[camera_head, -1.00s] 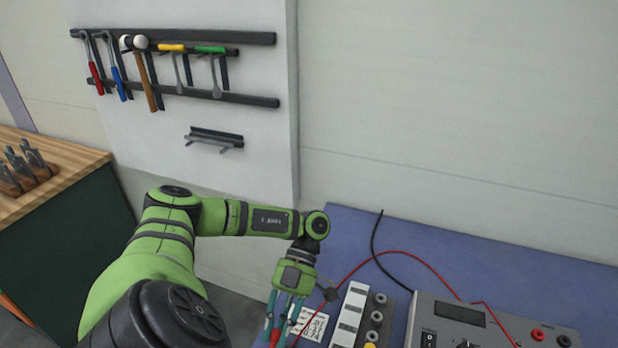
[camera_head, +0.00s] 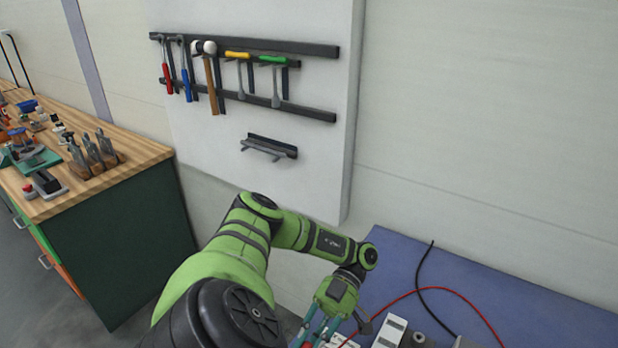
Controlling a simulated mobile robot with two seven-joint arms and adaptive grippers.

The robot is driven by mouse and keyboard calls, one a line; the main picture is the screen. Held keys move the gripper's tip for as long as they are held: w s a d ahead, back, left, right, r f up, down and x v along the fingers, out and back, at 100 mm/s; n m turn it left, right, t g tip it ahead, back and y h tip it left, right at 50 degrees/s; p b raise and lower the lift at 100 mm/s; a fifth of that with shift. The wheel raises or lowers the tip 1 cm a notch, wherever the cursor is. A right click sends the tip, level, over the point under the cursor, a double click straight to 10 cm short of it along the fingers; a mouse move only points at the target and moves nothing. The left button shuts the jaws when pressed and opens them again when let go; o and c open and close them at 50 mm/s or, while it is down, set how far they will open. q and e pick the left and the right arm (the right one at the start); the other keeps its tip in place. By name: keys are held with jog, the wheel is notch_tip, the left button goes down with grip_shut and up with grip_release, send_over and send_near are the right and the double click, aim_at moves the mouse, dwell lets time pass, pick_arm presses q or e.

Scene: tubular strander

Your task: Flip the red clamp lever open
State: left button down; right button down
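I cannot make out the red clamp lever for certain in this view. My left arm comes in from the bottom and reaches right. Its gripper (camera_head: 316,335) points down over the near left part of the blue bench top (camera_head: 470,285), with its teal fingers cut by the bottom edge, so whether they are open or shut is unclear. My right gripper is out of view. On the wooden workbench (camera_head: 120,172) at the left, a small red part (camera_head: 28,188) and a dark block (camera_head: 47,184) stand near the front edge; they are too small to identify.
A wooden holder with tools (camera_head: 92,160) stands on the workbench. A white switch block (camera_head: 390,332) and a red cable (camera_head: 440,291) lie on the blue bench.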

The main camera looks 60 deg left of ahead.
pick_arm(q)
jog(key=shift+d+f, duration=0.1)
jog(key=shift+f, duration=0.15)
jog(key=c, duration=1.1)
grip_release()
jog(key=shift+w, duration=0.15)
jog(key=shift+v, duration=3.75)
jog(key=shift+r, duration=0.1)
